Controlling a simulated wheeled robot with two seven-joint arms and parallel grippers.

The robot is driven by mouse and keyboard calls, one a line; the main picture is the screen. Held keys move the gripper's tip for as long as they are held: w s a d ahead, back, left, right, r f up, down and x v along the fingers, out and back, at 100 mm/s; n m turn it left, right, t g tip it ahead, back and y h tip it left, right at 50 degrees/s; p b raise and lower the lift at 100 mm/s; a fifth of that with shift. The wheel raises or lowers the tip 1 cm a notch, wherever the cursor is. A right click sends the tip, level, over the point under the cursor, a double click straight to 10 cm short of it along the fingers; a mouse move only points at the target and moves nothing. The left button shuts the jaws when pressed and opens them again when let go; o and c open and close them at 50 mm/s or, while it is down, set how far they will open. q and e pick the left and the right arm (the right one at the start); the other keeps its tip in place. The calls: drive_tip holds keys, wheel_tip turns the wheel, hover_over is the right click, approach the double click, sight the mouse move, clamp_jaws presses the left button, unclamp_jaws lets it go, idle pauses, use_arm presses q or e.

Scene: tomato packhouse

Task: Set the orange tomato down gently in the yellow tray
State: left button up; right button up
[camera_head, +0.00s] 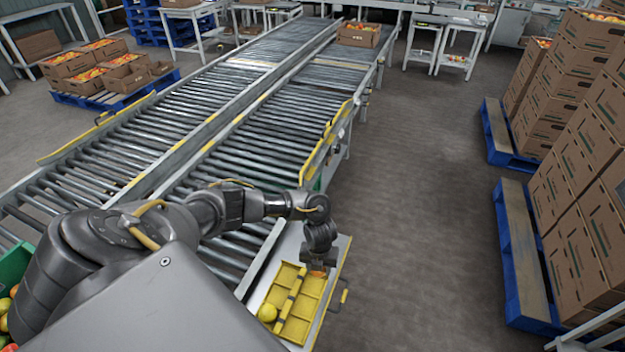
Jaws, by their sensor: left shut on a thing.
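The yellow tray (286,304) lies on a pale side table and is split into several compartments. A yellow tomato (267,312) sits at its near left part. My left gripper (318,268) points down at the tray's far right corner. It is shut on the orange tomato (318,273), of which only a small part shows below the fingers. I cannot tell whether that tomato touches the tray floor. My right gripper is not in view.
The pale table (342,256) stands beside the roller conveyor (285,115). A green crate (14,268) with tomatoes is at the left edge. Stacked cartons (585,195) on blue pallets (522,262) stand right. The floor aisle (420,190) between is clear.

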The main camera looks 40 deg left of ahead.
use_arm(q)
drive_tip(key=shift+s+a+f+n, duration=0.65)
drive_tip(key=shift+n, duration=0.05)
drive_tip(key=shift+f+b, duration=0.7)
wheel_tip(320, 180, down, 3)
drive_tip(key=b, duration=0.2)
drive_tip(key=shift+b, duration=0.4)
drive_tip(key=shift+f, duration=0.1)
drive_tip(key=shift+f+b, duration=0.3)
